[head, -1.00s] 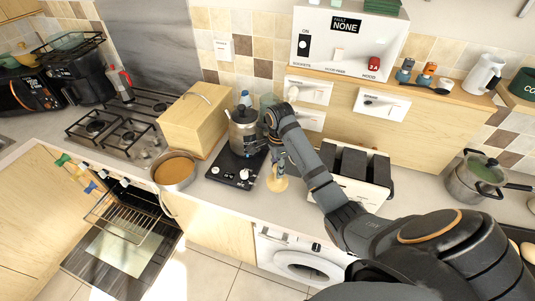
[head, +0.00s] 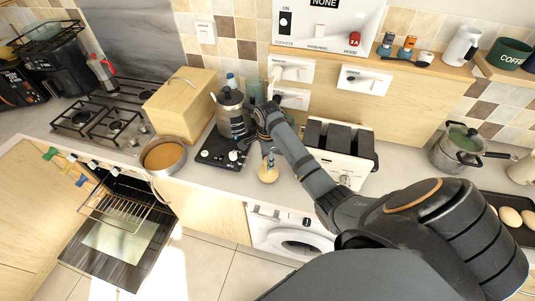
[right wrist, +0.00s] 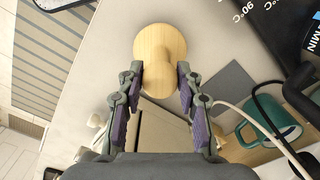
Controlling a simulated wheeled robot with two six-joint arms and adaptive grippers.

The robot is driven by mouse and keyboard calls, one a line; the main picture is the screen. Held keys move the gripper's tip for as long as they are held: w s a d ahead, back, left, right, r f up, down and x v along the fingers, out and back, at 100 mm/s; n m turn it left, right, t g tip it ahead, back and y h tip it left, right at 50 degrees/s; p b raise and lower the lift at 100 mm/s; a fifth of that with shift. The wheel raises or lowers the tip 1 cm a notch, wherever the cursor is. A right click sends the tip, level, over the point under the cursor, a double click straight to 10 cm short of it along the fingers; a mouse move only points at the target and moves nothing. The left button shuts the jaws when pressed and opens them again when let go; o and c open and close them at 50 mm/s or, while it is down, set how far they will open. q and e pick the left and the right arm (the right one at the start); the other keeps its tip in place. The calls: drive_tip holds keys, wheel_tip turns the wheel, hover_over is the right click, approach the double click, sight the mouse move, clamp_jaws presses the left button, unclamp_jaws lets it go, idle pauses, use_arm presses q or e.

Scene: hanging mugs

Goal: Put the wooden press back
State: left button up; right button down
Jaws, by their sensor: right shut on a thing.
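The wooden press (head: 268,174) is pale wood with a round, flat end. In the head view it hangs below my right gripper (head: 266,148), over the counter between the black appliance and the toaster. In the right wrist view, the round end of the press (right wrist: 160,48) shows beyond the fingertips, with its narrower part between the two purple-padded fingers. My right gripper is shut on it. I cannot tell whether the press touches the counter. My left gripper is not in view.
A metal jug (head: 232,113) stands on a black flat appliance (head: 221,149) left of the gripper. A cream toaster (head: 340,160) stands close on the right. A pan (head: 163,157) sits at the left counter edge. The oven door (head: 115,237) hangs open. A teal mug (right wrist: 270,122) lies near the gripper.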

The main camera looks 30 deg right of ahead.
drive_tip(key=shift+w+f, duration=0.1)
drive_tip(key=shift+f, duration=0.55)
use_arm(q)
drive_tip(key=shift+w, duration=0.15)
use_arm(e)
drive_tip(key=shift+f, duration=0.35)
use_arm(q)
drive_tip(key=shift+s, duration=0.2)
use_arm(e)
drive_tip(key=c, duration=0.8)
unclamp_jaws()
drive_tip(key=o, duration=0.3)
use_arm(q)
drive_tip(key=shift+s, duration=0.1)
